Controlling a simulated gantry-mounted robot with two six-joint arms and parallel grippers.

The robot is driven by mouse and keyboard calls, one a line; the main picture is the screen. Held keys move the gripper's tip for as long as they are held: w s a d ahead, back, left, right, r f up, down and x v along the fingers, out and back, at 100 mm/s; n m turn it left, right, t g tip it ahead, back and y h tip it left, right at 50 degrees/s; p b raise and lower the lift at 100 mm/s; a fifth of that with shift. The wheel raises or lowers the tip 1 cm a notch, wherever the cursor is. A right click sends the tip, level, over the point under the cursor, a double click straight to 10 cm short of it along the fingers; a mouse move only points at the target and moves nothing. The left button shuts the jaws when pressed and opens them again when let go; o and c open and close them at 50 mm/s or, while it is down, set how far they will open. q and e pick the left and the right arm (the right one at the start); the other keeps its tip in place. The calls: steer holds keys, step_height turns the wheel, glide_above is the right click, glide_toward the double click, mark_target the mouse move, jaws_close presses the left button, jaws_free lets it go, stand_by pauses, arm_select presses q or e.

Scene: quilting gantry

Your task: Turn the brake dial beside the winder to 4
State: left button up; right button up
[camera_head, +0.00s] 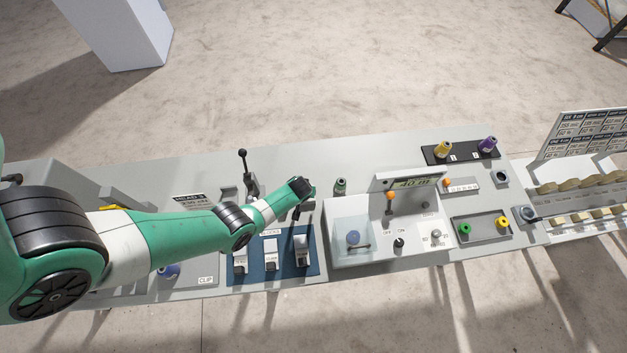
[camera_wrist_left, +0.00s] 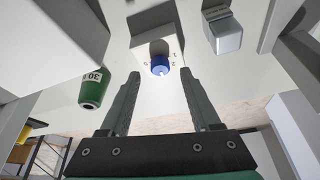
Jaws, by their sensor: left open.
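In the left wrist view a blue knob (camera_wrist_left: 160,68) sticks out of a white block, with small dark figures on the face around it. I cannot make out its setting or confirm that it is the brake dial. My left gripper (camera_head: 297,213) is over the middle of the console, beside the blue pad. Its two fingers (camera_wrist_left: 160,84) are apart and empty, and the knob shows between their tips. I cannot tell whether they touch it. In the head view a small pale dial (camera_head: 435,235) with marks sits on the winder panel (camera_head: 375,255). My right gripper is out of view.
A green spool (camera_head: 340,186) stands close to my wrist; it also shows in the left wrist view (camera_wrist_left: 95,90). An upright black-knobbed lever (camera_head: 243,165) stands behind my arm. A clear cover (camera_head: 350,225) and an orange-knobbed lever (camera_head: 390,200) lie to the right.

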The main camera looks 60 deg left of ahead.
arm_select(q)
steer(key=b+x, duration=0.1)
steer(key=x, duration=0.1)
steer(key=shift+a+f, duration=0.2)
steer(key=shift+f, duration=0.2)
jaws_close()
